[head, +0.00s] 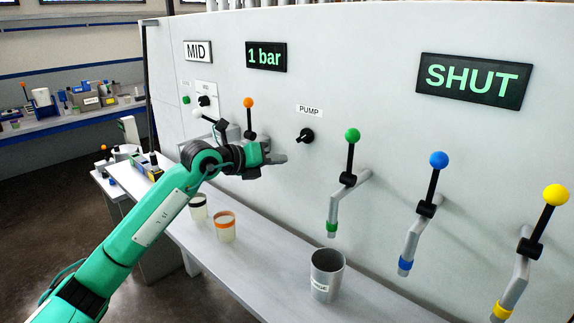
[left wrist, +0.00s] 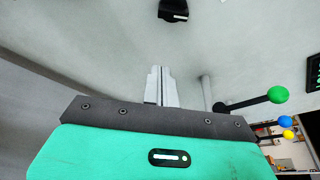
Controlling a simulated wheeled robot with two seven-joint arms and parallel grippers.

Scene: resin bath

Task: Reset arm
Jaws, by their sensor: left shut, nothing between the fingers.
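My left arm comes in from the left in the head view. Its gripper (head: 278,160) is shut and empty, in front of the panel, below and left of the black PUMP knob (head: 305,136). In the left wrist view the shut fingers (left wrist: 161,85) point at the pale panel, and a black knob (left wrist: 173,10) shows beyond them. An orange-ball lever (head: 248,103) stands upright just above my wrist. A white-ball lever (head: 197,114) is left of it, partly behind my arm. My right gripper is not in view.
Levers with green (head: 352,135), blue (head: 438,159) and yellow (head: 555,195) balls rise from spouts on the right. A grey cup (head: 327,281) and an orange-banded cup (head: 224,231) stand on the shelf (head: 275,270). Displays read MID (head: 198,50), 1 bar (head: 265,57) and SHUT (head: 472,79).

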